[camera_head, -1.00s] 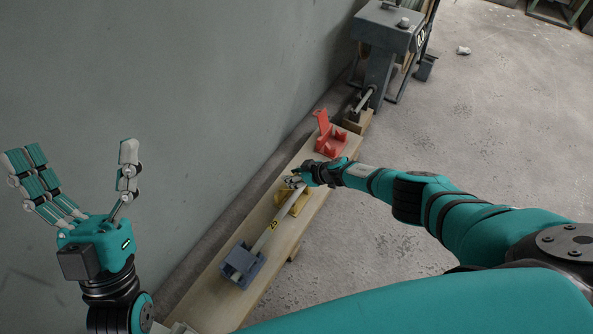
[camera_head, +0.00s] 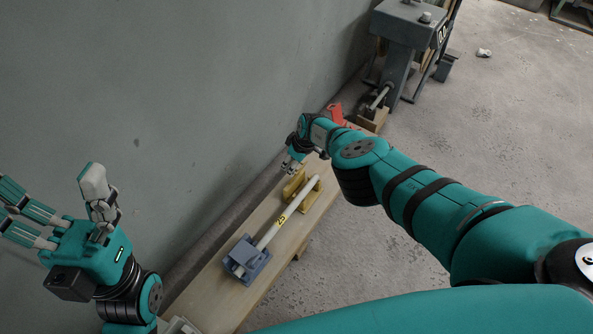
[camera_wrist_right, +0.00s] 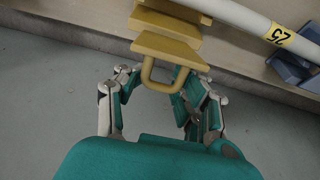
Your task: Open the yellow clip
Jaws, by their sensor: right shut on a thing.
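The yellow clip (camera_head: 292,187) sits on the wooden board, around or under the white conduit (camera_head: 289,212). In the right wrist view the yellow clip (camera_wrist_right: 165,48) shows stacked plates and a looped handle. The white conduit (camera_wrist_right: 240,18) passes behind it. My right gripper (camera_head: 290,167) is at the clip's wall side. In the wrist view its fingers (camera_wrist_right: 157,88) are on either side of the loop, shut on the yellow clip's handle. I cannot tell how far the lid is raised. My left gripper (camera_head: 48,200) is open and empty, at the left by the wall.
A blue clip (camera_head: 247,262) holds the conduit's near end. A red clip (camera_head: 335,112) at the board's far end is mostly hidden by my right arm. A grey machine (camera_head: 405,30) stands beyond. The wall borders the board (camera_head: 206,292); open floor lies right.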

